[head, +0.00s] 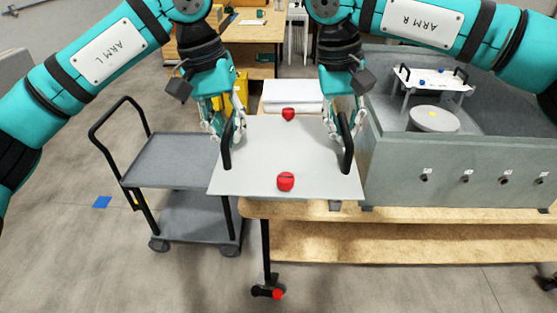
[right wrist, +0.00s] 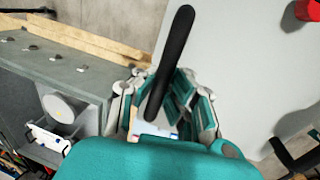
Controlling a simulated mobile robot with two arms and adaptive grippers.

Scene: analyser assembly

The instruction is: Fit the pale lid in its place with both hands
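The pale lid (head: 257,160) is a flat light-grey plate with a black handle at each side and two red knobs, one at its far edge (head: 288,114) and one near its front edge (head: 285,181). My left gripper (head: 227,138) is shut on the left black handle (head: 227,155). My right gripper (head: 345,135) is shut on the right black handle (head: 348,158). The right wrist view shows this handle (right wrist: 174,55) between the right gripper's fingers (right wrist: 160,105). The lid seems held above the bench's left end, overlapping the cart in view. Its underside is hidden.
A grey open-topped analyser housing (head: 400,165) stands on the wooden bench (head: 440,220) to the right. Inside are a round disc (head: 434,119) and a white plate (head: 445,83) with blue knobs and black handles. A grey cart (head: 175,160) stands left, with open floor in front.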

